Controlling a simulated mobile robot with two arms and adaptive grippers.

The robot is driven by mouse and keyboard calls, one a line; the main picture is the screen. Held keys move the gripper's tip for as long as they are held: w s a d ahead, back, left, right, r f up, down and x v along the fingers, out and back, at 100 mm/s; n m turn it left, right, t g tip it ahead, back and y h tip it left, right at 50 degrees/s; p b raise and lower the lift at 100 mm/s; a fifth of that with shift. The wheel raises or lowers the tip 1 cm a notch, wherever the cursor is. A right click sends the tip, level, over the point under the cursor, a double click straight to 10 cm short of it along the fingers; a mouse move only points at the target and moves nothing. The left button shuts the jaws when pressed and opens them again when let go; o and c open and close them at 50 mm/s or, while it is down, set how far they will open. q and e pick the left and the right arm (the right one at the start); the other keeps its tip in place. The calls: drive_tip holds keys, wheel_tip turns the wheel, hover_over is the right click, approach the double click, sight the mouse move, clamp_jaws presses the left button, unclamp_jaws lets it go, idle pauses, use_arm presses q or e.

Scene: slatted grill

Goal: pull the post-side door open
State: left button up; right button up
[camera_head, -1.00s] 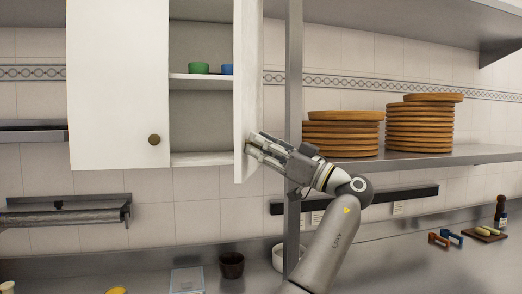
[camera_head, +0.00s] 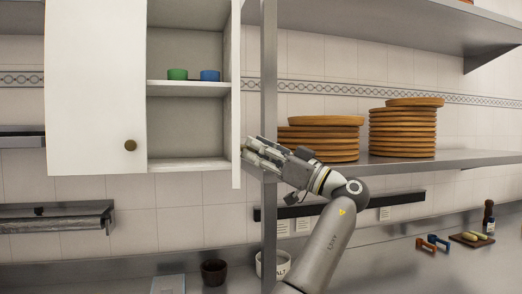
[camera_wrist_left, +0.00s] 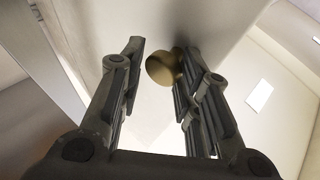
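The post-side door (camera_head: 236,110) is the white right-hand door of the wall cabinet. It stands swung out and shows nearly edge-on in the head view, just left of the metal post (camera_head: 269,120). My left gripper (camera_head: 249,150) is at the door's lower part, on its post side. In the left wrist view, the round brass knob (camera_wrist_left: 164,67) sits between the fingers of my left gripper (camera_wrist_left: 162,55). The fingers are apart, with a gap left of the knob; the right finger is close to it, and I cannot tell if they touch. My right gripper is not in view.
The left cabinet door (camera_head: 95,90) is shut. A green cup (camera_head: 177,75) and a blue cup (camera_head: 210,76) stand inside the cabinet. Stacks of wooden boards (camera_head: 402,130) stand on the metal shelf (camera_head: 400,163) right of the post, behind my gripper.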

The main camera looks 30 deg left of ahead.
use_arm(q)
drive_tip(key=shift+o, duration=1.1)
drive_tip(key=shift+w+a+r, duration=0.1)
drive_tip(key=shift+a+r, duration=0.15)
drive_tip(key=shift+r, duration=0.05)
drive_tip(key=shift+o, duration=0.5)
drive_tip(key=shift+w+a+f, duration=0.1)
drive_tip(key=shift+a+f, duration=0.05)
drive_tip(key=shift+a, duration=0.15)
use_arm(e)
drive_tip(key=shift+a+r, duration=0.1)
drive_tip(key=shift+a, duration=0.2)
use_arm(q)
drive_tip(key=shift+d, duration=0.1)
drive_tip(key=shift+d, duration=0.1)
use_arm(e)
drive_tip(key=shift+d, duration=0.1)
use_arm(q)
drive_tip(key=v, duration=1.2)
drive_tip(key=shift+f, duration=0.2)
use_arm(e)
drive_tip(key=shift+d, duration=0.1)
